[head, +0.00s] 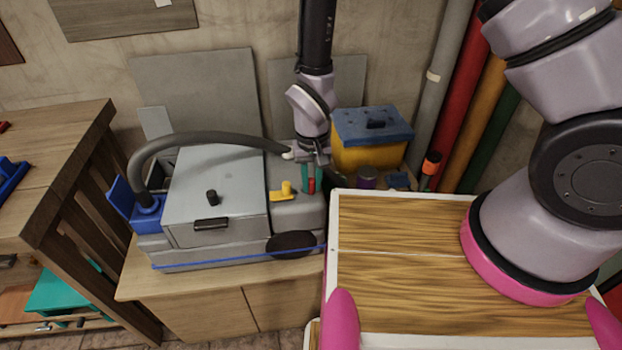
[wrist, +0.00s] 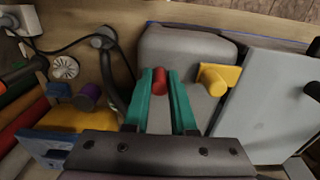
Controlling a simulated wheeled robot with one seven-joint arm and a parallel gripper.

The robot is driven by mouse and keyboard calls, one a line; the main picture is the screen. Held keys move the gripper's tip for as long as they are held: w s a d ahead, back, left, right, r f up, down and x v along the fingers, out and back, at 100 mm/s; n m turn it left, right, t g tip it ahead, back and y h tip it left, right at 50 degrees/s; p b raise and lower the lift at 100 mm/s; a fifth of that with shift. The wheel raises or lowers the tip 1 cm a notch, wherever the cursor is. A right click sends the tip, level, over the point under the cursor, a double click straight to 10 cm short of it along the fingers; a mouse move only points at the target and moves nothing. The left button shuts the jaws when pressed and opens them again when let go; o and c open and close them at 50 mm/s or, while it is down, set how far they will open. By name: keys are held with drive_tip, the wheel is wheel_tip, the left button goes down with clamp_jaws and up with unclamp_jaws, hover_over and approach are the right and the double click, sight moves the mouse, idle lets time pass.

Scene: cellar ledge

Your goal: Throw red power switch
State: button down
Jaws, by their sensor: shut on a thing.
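The red power switch (head: 311,186) is a small red peg on the right end of a grey machine (head: 215,185). My gripper (head: 312,178) reaches down to it from above, with teal fingers. In the wrist view the red switch (wrist: 160,81) sits between the two fingertips of my gripper (wrist: 161,80), which is shut on it. The yellow lever (head: 283,192) stands just left of the switch in the head view. In the wrist view the yellow lever (wrist: 218,79) is right of the fingers, apart from them. The lower part of the switch is partly hidden by the fingers.
A grey hose (head: 205,138) arches over the machine. A yellow box with a blue lid (head: 372,125) stands behind right, near a purple cylinder (head: 366,178). Coloured pipes (head: 462,110) line the wall. A wood-topped surface with white edge (head: 400,235) lies at front right.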

drive_tip(key=shift+s+d+f+t+y, duration=0.1)
drive_tip(key=shift+s+t+y, duration=0.15)
drive_tip(key=shift+t, duration=0.6)
drive_tip(key=shift+s+d+f+t+y, duration=0.15)
drive_tip(key=shift+s+t, duration=0.2)
drive_tip(key=shift+t, duration=0.5)
drive_tip(key=shift+a+r, duration=0.1)
drive_tip(key=c, duration=0.7)
unclamp_jaws()
drive_tip(key=shift+c, duration=0.2)
